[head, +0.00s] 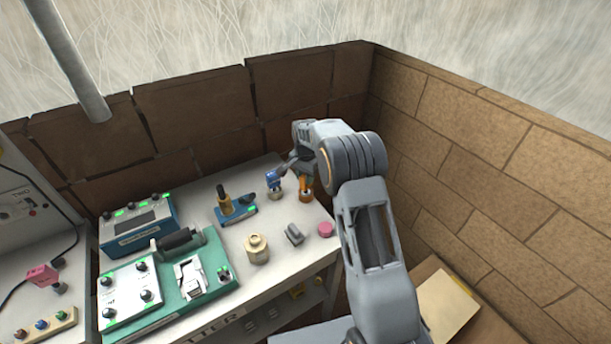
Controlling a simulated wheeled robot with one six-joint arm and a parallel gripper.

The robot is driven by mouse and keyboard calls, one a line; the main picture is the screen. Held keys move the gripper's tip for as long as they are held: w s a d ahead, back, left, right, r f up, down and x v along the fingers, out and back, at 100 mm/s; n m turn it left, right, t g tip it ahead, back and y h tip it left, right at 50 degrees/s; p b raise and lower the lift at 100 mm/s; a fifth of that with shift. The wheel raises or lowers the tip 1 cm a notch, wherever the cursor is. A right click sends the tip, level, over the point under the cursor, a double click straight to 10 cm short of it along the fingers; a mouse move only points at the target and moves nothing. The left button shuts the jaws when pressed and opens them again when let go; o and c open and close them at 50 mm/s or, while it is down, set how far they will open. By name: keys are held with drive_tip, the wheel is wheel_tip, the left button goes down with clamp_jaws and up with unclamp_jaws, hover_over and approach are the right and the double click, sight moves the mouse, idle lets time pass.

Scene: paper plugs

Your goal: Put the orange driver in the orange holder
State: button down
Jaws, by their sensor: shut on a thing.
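My gripper (303,170) is over the back right part of the white bench in the head view, partly hidden by my own wrist. It is shut on the orange driver (306,181), of which only a small orange part shows under the wrist. The orange holder (306,196), a short brown-orange cup, stands directly below on the bench top. The driver's lower end is at or just over the holder's mouth. I cannot tell whether it is inside. The driver's upper part is hidden.
Left of the orange holder, a blue driver (273,177) leans in a beige holder (275,194). A blue stand (237,211) and green tray (215,256) lie left. Brick walls close the back and right.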

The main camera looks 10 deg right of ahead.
drive_tip(key=shift+f, duration=0.2)
drive_tip(key=c, duration=0.8)
unclamp_jaws()
drive_tip(key=shift+r, duration=0.1)
drive_tip(key=shift+c, duration=0.2)
